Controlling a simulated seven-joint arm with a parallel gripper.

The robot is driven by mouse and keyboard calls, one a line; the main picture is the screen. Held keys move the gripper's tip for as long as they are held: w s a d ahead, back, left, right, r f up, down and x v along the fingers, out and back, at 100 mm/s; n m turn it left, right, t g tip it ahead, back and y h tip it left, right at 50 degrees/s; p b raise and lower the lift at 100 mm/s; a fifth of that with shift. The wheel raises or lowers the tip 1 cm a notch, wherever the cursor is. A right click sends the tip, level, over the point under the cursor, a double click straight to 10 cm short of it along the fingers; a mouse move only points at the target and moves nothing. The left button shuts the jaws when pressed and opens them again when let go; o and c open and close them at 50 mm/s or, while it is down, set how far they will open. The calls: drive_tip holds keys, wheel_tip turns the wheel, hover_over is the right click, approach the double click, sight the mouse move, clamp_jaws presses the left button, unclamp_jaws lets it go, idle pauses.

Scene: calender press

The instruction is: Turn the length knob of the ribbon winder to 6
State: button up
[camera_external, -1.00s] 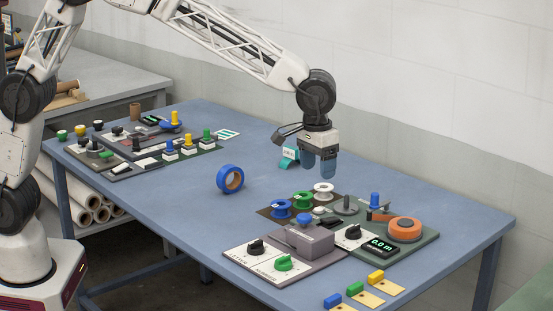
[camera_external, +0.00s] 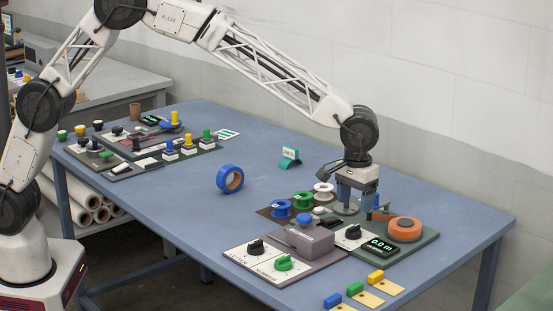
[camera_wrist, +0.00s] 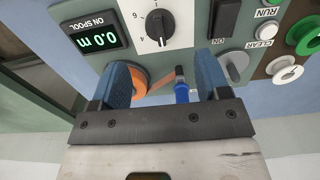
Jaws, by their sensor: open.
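The ribbon winder is a green panel (camera_external: 408,250) at the right end of the table. Its black length knob (camera_external: 353,231) sits on a white plate and also shows in the wrist view (camera_wrist: 157,22), with 4 and 6 readable beside it. The knob's pointer seems to be at its lower end there, near the 4. The display (camera_external: 381,246) reads 0.0 m; in the wrist view it (camera_wrist: 95,35) is labelled ON SPOOL. My gripper (camera_external: 357,200) is open and empty above the back of the winder, beyond the knob and apart from it; its blue fingers (camera_wrist: 163,65) frame the wrist view.
A grey press (camera_external: 303,238) with two knobs stands left of the winder. The table's middle is mostly clear.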

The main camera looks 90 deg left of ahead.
sight(354, 227)
drive_tip(key=shift+f, duration=3.9)
drive_tip(key=shift+c, duration=0.4)
drive_tip(key=c, duration=0.8)
drive_tip(key=shift+c, duration=0.2)
